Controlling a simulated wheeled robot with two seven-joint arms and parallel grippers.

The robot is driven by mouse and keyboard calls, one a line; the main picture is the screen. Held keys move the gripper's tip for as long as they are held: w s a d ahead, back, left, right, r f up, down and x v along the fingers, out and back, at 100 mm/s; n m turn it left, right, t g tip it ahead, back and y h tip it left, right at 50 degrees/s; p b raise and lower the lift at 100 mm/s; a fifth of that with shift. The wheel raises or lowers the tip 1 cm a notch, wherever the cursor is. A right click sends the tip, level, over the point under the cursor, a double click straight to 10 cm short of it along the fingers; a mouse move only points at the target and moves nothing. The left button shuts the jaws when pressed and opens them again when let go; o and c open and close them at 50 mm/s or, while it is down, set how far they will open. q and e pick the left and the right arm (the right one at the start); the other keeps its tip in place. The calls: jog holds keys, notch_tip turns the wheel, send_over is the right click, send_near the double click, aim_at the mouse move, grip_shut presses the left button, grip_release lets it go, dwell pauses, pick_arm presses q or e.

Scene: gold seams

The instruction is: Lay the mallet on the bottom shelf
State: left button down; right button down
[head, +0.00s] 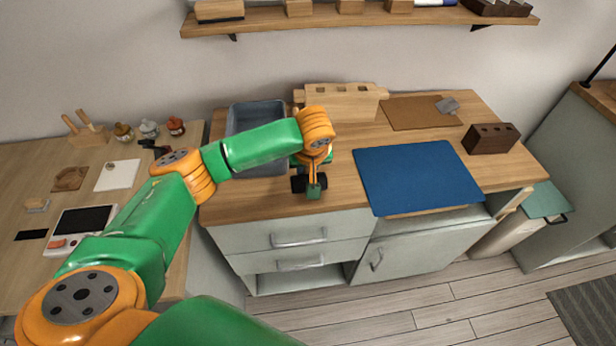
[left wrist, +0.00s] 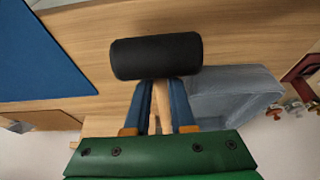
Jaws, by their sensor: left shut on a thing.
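The mallet has a black cylindrical head (left wrist: 156,56) and a pale wooden handle (left wrist: 163,103). My left gripper (left wrist: 162,88) is shut on the handle, with the head just beyond its fingertips. In the head view the black mallet head (head: 298,184) shows in part beside my left gripper (head: 313,184), over the front of the wooden worktop (head: 345,207). I cannot tell whether it touches the worktop. An open bottom shelf (head: 300,280) lies in the cabinet below two drawers. Its inside is mostly hidden from this angle. My right gripper is out of view.
A grey bin (head: 251,111) stands behind my left arm. A blue mat (head: 418,176) covers the worktop's right front. A wooden rack (head: 342,101), brown board (head: 418,112) and dark holed block (head: 491,138) stand farther back. Drawer handles (head: 299,239) project above the open shelf.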

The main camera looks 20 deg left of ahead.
pick_arm(q)
jog(key=f, duration=0.3)
jog(key=shift+w+a, duration=0.1)
jog(key=shift+w, duration=0.1)
jog(key=shift+w+f, duration=0.2)
jog(key=shift+f, duration=0.25)
jog(key=shift+s, duration=0.1)
jog(key=c, duration=1.2)
grip_release()
jog(key=shift+f, duration=0.1)
jog(key=o, duration=0.4)
